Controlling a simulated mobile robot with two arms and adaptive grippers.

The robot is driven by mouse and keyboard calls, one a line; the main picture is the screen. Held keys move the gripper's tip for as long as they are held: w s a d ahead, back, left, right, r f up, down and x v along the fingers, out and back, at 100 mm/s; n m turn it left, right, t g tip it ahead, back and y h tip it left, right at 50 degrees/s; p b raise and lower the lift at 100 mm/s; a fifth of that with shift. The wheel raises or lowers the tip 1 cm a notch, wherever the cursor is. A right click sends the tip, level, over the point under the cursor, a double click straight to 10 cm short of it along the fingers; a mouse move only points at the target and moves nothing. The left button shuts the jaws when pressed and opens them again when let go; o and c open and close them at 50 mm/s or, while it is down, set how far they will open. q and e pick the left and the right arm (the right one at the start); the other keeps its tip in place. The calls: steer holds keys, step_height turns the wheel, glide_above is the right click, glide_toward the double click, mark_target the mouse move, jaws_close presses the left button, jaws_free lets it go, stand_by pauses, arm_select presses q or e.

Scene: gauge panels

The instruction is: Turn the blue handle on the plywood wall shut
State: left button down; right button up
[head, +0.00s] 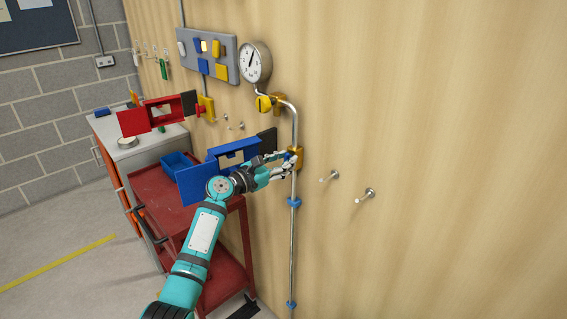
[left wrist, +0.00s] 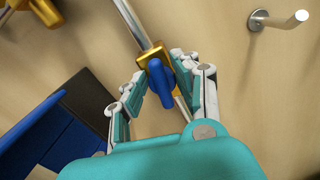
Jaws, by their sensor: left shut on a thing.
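The blue handle (left wrist: 160,82) sits on a brass valve (left wrist: 150,53) on the metal pipe at the plywood wall. In the left wrist view it lies between the finger pads of my left gripper (left wrist: 157,75), which is shut on it. The handle points out toward the palm and its exact turn angle is hard to tell. In the head view, the brass valve (head: 298,158) shows just right of my left gripper (head: 288,161), whose fingers hide most of the handle. My right gripper is not in view.
A blue panel (head: 197,183) projects from the wall left of my gripper, with a red panel (head: 133,122) farther left. A gauge (head: 255,62) and yellow knob (head: 263,104) are above. Wall pegs (head: 366,195) stick out at right. A red cart (head: 160,190) stands below left.

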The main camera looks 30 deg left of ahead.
arm_select(q)
steer(key=m+b, duration=0.3)
steer(key=m, duration=0.2)
steer(key=m+b, duration=0.3)
steer(key=m, duration=0.2)
steer(key=f+m+b, duration=0.1)
steer(key=m+b, duration=0.2)
steer(key=m, duration=0.2)
steer(key=shift+s+d+f+m+b, duration=0.1)
steer(key=shift+d+m+b, duration=0.2)
steer(key=shift+d+b, duration=0.1)
steer(key=c, duration=1.1)
jaws_free()
steer(key=shift+s, duration=0.1)
